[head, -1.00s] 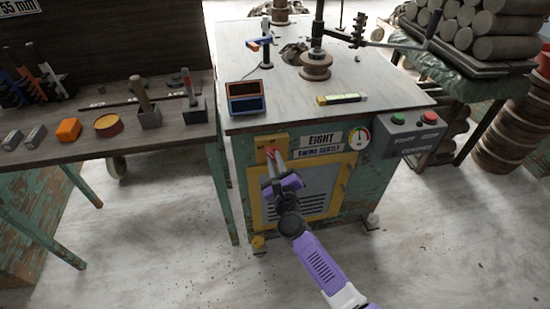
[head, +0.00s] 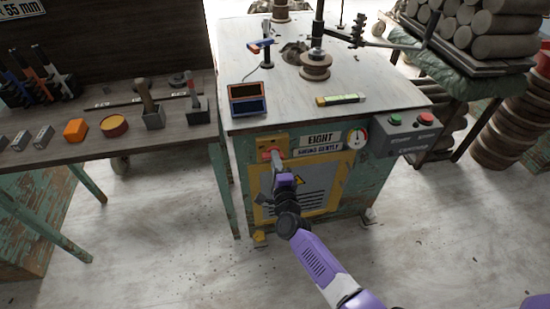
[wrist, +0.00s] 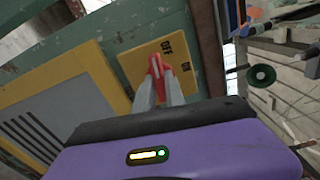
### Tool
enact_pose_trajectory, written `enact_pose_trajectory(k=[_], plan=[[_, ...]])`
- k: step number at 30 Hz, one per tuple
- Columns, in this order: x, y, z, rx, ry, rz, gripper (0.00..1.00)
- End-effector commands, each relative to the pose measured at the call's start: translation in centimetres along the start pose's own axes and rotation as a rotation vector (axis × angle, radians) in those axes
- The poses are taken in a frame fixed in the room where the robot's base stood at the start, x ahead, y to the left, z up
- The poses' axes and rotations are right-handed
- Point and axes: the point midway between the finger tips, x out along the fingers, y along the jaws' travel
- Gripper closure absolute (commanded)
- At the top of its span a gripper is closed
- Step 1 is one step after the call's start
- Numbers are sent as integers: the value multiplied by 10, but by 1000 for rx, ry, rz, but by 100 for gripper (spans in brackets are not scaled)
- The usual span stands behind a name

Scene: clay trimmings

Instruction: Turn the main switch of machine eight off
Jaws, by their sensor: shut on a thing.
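Machine eight (head: 320,190) is a green cabinet with an "EIGHT" label (head: 320,139) on its front. Its main switch is a red handle (head: 268,154) on a yellow plate (head: 264,143) at the front's upper left. In the wrist view, the plate (wrist: 141,57) reads OFF and ON, and the red handle (wrist: 158,66) stands between my fingers. My gripper (head: 277,156) is shut on the red handle; its fingertips also show in the wrist view (wrist: 160,85). The fingers partly cover the handle, so I cannot tell exactly which mark it points to.
A yellow-framed vent panel (head: 300,190) lies below the switch. A gauge (head: 357,138) and a grey box (head: 405,134) with green and red buttons are to the right. A workbench (head: 100,145) with tools stands left.

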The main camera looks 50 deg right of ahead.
Motion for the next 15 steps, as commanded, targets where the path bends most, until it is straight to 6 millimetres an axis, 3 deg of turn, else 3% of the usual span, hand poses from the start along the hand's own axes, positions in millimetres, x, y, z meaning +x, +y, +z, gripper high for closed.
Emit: enact_pose_trajectory(k=[15], plan=[[-1,2,0,-141,-1,2,100]])
